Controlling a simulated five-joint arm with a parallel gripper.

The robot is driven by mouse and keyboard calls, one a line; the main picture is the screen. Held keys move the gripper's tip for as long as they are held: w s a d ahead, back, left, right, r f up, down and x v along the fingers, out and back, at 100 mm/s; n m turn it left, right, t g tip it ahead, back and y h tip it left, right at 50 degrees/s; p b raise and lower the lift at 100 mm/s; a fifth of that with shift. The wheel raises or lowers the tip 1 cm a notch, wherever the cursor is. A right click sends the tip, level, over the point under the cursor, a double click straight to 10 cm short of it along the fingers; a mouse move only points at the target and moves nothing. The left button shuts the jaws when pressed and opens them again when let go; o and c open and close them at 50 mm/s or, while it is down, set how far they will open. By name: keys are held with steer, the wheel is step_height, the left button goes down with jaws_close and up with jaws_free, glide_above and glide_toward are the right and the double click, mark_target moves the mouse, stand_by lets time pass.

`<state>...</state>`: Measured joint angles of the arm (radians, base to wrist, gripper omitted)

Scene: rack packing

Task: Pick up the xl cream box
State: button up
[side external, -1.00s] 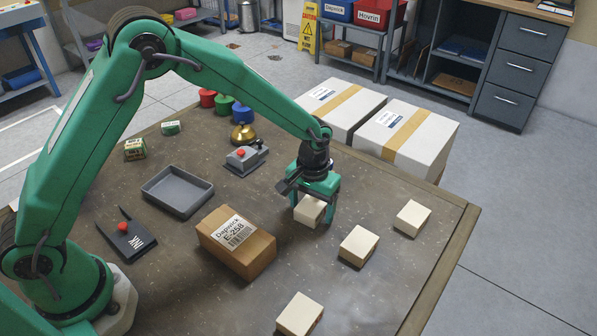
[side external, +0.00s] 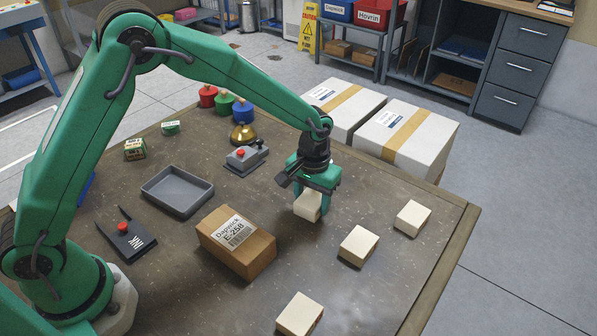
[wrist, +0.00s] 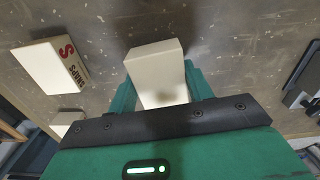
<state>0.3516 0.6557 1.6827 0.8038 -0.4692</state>
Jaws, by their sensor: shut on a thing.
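My gripper (side external: 311,200) is shut on a plain cream box (side external: 307,207). The box sits tilted between the fingers and looks slightly above the table. In the wrist view the held cream box (wrist: 157,72) shows between my green fingers (wrist: 160,92). Other cream boxes lie on the table: one to the right (side external: 412,217), one nearer the camera (side external: 358,246) and one at the front edge (side external: 300,315). No size label shows on the held box.
A brown carton (side external: 236,243) lies left of my gripper. White cartons (side external: 405,133) stand beyond the table edge. Bare table surrounds the loose boxes.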

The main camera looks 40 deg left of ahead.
steer(key=r, duration=0.2)
steer(key=shift+s+d+r, duration=0.25)
steer(key=shift+d+r, duration=0.05)
steer(key=s+d+r, duration=0.6)
steer(key=s, duration=0.2)
steer(key=shift+s+d+r, duration=0.15)
steer(key=shift+s+d, duration=0.15)
steer(key=shift+d, duration=0.1)
steer(key=shift+a, duration=0.1)
